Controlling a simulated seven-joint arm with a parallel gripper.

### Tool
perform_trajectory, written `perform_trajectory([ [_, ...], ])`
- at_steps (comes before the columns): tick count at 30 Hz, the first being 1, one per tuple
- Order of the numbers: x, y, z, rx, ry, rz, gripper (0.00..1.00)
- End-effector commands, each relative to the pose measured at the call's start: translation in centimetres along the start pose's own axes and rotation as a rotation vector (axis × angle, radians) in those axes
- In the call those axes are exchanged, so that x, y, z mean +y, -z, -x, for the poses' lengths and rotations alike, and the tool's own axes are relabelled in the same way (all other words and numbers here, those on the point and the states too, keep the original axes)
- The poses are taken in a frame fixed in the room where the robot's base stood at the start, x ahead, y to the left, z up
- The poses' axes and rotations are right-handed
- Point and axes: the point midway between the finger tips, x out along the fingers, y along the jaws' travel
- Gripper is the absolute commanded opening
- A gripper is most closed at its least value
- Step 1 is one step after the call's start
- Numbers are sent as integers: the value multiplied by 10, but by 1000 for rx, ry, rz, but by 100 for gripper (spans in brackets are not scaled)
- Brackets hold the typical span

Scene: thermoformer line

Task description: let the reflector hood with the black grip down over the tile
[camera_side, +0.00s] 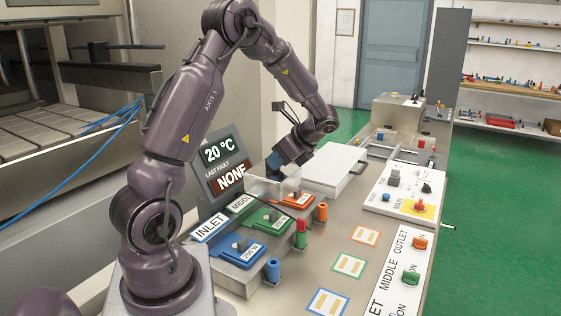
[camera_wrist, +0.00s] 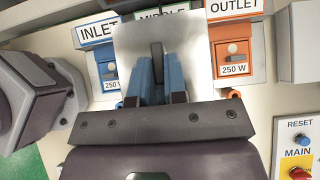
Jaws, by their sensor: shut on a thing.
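My gripper (camera_side: 275,166) is shut on the black grip (camera_wrist: 157,62) of the reflector hood, with a blue finger on each side in the wrist view. The pale grey hood (camera_side: 264,187) hangs below the fingers in the side view; its flat top (camera_wrist: 190,45) shows in the wrist view. Three tiles stand in a row: blue inlet (camera_side: 243,251), green middle (camera_side: 266,221) and orange outlet (camera_side: 299,200). In the wrist view the hood hides the middle tile, while the inlet and outlet tiles show on either side. I cannot tell the gap below the hood.
Coloured posts stand by the tiles, including a blue one (camera_side: 273,269) and an orange one (camera_side: 322,212). A display (camera_side: 222,165) stands behind the row. A white box (camera_side: 335,168) is beyond the outlet. Control panels (camera_side: 403,258) lie at the right.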

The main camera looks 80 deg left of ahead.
Motion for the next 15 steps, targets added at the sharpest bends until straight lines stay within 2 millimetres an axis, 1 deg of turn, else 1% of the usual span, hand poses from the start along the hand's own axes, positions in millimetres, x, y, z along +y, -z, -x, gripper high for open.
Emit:
perform_trajectory([
  [7,0,0,1,-10,0,3,0],
  [11,0,5,-5,-9,-4,2,0],
  [15,0,15,-14,-10,-4,2,0],
])
